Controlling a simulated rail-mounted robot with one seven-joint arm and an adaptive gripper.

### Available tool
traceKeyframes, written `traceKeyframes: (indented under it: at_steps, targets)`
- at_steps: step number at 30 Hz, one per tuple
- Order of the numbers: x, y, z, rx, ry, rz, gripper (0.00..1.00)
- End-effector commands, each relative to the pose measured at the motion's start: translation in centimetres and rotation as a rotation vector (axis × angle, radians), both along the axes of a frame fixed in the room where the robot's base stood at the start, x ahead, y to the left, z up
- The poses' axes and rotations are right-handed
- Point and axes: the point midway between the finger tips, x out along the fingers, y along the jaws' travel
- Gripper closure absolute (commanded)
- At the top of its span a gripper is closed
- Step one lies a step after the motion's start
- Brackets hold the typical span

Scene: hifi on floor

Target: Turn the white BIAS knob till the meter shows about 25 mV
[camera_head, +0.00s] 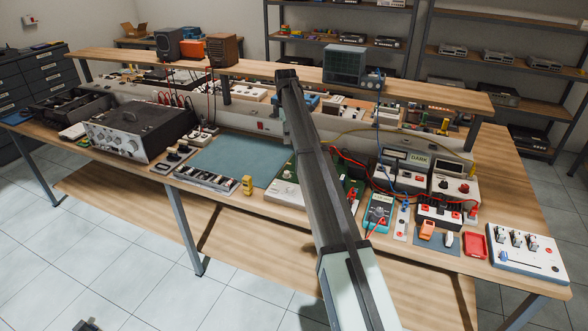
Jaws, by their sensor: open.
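A pale box (284,194) with a small light knob (287,174) on top sits at the middle of the bench, just left of my arm. I cannot read its label, so I cannot tell whether this is the BIAS knob. A blue handheld meter (378,212) lies right of my arm with leads attached; its reading is too small to read. A boxed unit behind it has a display (419,160) that seems to read "DARK". My arm crosses the middle of the picture and hides part of the bench. My gripper is hidden behind the arm.
A blue-green mat (238,160) lies open and mostly clear. A grey instrument with dials (125,140) stands at left. A white switch box (526,252) and a red tray (473,241) are at right. A raised shelf (430,92) with an oscilloscope (345,64) runs along the back.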

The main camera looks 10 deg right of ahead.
Motion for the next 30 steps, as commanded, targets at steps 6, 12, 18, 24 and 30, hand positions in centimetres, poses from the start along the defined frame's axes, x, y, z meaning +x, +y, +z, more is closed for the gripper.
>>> traceKeyframes:
  at_steps: [6,12,18,24,30]
  targets:
    - [-0.2,0.1,-2.6,0.000,0.002,-0.001,0.50]
    - [-0.2,0.1,-6.5,0.001,0.001,-0.001,0.50]
    - [-0.1,0.1,-10.4,0.001,0.001,-0.002,0.50]
    - [-0.1,0.1,-14.0,0.002,0.001,-0.002,0.50]
    - [-0.1,0.1,-16.3,0.002,-0.001,-0.002,0.50]
